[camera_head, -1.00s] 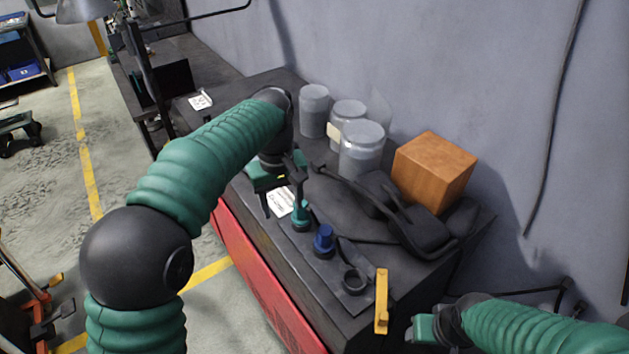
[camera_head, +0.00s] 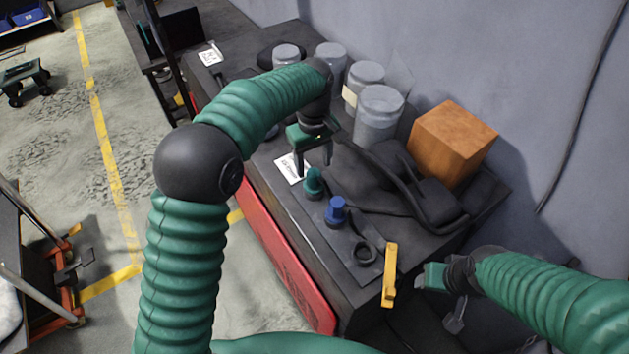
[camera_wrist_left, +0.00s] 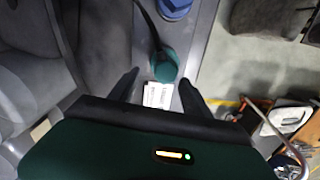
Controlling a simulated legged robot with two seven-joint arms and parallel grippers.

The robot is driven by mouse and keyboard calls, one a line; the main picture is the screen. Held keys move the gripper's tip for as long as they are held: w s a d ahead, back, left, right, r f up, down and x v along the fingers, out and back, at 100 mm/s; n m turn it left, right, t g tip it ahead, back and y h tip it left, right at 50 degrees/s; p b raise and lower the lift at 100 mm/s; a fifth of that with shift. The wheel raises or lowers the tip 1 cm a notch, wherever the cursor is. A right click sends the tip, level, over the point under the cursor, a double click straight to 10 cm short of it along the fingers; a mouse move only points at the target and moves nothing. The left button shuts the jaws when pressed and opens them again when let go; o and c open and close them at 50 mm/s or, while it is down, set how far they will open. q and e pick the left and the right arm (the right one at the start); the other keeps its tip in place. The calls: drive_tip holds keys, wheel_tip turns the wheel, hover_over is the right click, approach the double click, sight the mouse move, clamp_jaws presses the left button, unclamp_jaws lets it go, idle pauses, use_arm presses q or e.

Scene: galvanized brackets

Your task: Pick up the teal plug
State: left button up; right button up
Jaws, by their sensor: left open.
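The teal plug (camera_head: 314,184) stands upright on the dark bench top, near its front edge. My left gripper (camera_head: 313,168) is open and empty, pointing down just behind and above the plug in the head view. In the left wrist view the plug (camera_wrist_left: 164,66) shows just beyond the fingertips, between the lines of the two open fingers (camera_wrist_left: 158,78). I see no contact with it. My right gripper (camera_head: 432,277) is low at the right, away from the plug; its jaw opening cannot be made out.
A blue plug (camera_head: 337,211) and a black ring (camera_head: 366,253) stand in line nearby. A white printed card (camera_head: 289,169) lies beside the teal plug. A yellow piece (camera_head: 389,275) is at the bench corner. Grey jars (camera_head: 378,115), black cables and an orange-brown box (camera_head: 453,143) fill the back.

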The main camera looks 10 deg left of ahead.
sight(311, 172)
use_arm(q)
drive_tip(key=shift+s+a+f+p, duration=0.15)
drive_tip(key=shift+s+f+p, duration=0.15)
drive_tip(key=shift+f, duration=0.3)
drive_tip(key=shift+s+a+f+p, duration=0.1)
drive_tip(key=shift+s+f+p, duration=0.2)
drive_tip(key=shift+f, duration=0.3)
drive_tip(key=shift+s+f, duration=0.1)
drive_tip(key=shift+f, duration=0.25)
drive_tip(key=shift+d+f, duration=0.1)
drive_tip(key=shift+d, duration=0.3)
drive_tip(key=shift+c, duration=0.9)
drive_tip(key=shift+w+d+f, duration=0.1)
drive_tip(key=shift+w+d, duration=0.05)
drive_tip(key=shift+w, duration=0.1)
drive_tip(key=c, duration=0.5)
drive_tip(key=shift+s+a, duration=0.1)
drive_tip(key=shift+a, duration=0.1)
drive_tip(key=c, duration=0.4)
drive_tip(key=shift+a, duration=0.2)
clamp_jaws()
use_arm(e)
drive_tip(key=shift+v, duration=1.1)
